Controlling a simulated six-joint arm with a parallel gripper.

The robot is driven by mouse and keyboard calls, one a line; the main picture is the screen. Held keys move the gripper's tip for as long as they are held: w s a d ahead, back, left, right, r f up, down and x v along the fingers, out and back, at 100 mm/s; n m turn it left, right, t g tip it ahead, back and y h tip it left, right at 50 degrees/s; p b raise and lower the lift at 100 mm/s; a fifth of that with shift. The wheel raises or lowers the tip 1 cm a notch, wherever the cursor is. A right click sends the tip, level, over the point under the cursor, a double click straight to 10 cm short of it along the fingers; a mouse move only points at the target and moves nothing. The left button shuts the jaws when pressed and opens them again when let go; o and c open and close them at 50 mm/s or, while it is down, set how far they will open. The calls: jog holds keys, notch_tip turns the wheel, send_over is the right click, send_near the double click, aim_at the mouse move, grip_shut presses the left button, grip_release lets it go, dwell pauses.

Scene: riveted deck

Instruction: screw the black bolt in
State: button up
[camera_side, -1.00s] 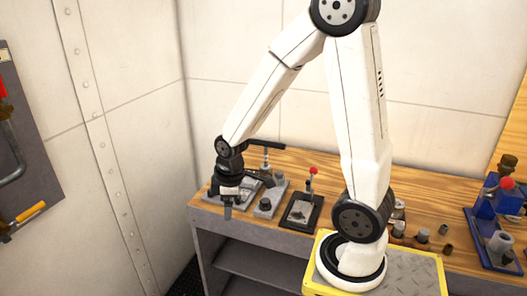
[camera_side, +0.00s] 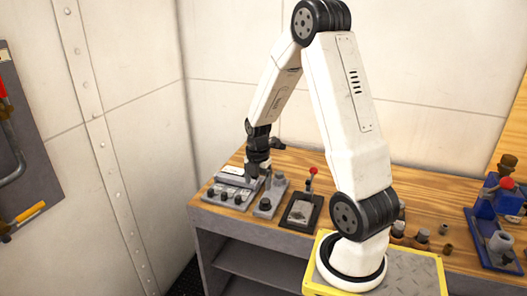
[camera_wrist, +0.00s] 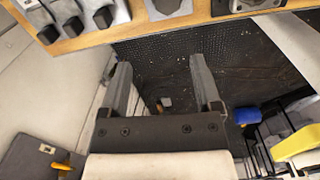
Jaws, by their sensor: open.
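My gripper (camera_side: 252,172) is over the left end of the workbench, pointing down near the back right of a grey panel. In the wrist view my gripper (camera_wrist: 159,68) shows two grey fingers spread wide with nothing between them. A grey block (camera_side: 278,190) stands just right of the panel, with a small dark round piece (camera_side: 265,203) at its front that may be the black bolt. I cannot tell for sure which dark piece is the bolt.
The grey panel (camera_side: 245,193) carries several dark knobs. A black tray (camera_side: 301,210) with a red-topped lever (camera_side: 313,171) stands right of the block. A blue fixture (camera_side: 487,212) is at the far right. The wrist view shows the bench edge (camera_wrist: 130,29) and dark floor.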

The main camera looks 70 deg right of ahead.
aim_at(265, 200)
jog(key=shift+s+d+f+n, duration=0.2)
jog(key=shift+s+d+n, duration=0.25)
jog(key=shift+d, duration=0.3)
jog(key=shift+s+d+f+n, duration=0.2)
jog(key=shift+d+n, duration=0.35)
jog(key=shift+d, duration=0.15)
jog(key=shift+f, duration=0.15)
jog(key=shift+f, duration=3.75)
grip_shut()
jog(key=shift+m, duration=0.4)
